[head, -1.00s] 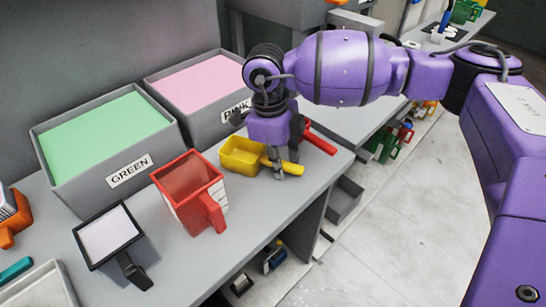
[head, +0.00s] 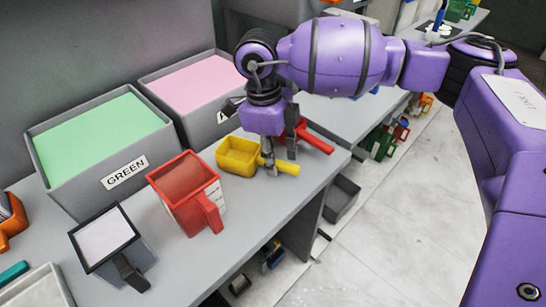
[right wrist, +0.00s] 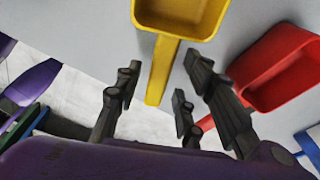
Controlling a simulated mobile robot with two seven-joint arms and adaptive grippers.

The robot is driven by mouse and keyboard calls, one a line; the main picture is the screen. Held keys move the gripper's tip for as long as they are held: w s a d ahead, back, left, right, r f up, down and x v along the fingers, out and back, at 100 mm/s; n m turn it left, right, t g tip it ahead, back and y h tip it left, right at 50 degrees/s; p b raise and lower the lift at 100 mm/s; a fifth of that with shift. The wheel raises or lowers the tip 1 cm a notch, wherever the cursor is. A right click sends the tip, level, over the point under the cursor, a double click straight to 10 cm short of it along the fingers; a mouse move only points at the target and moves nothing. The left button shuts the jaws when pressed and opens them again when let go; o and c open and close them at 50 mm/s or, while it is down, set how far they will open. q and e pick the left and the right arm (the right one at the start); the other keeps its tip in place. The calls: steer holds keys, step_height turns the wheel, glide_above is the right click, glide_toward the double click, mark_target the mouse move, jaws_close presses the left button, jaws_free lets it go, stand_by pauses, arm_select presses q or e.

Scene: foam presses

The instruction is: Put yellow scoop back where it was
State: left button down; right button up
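The yellow scoop (head: 236,157) rests on the grey bench with its handle pointing toward the bench's front edge. My right gripper (head: 280,163) is over the handle. In the right wrist view, the open fingers of my right gripper (right wrist: 157,97) stand on either side of the yellow handle (right wrist: 163,72), with gaps showing between. The scoop's bowl shows at the top of that view. My left gripper is not in view.
A red scoop (head: 318,140) lies close beside my right gripper. A red jug (head: 187,197) and a dark-rimmed scoop (head: 113,240) stand to the left. Behind are the green bin (head: 80,190) and the pink bin (head: 200,120).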

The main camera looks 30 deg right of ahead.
step_height(320, 180, up, 10)
steer(key=w+a, duration=0.1)
steer(key=shift+f, duration=0.15)
stand_by(0.5)
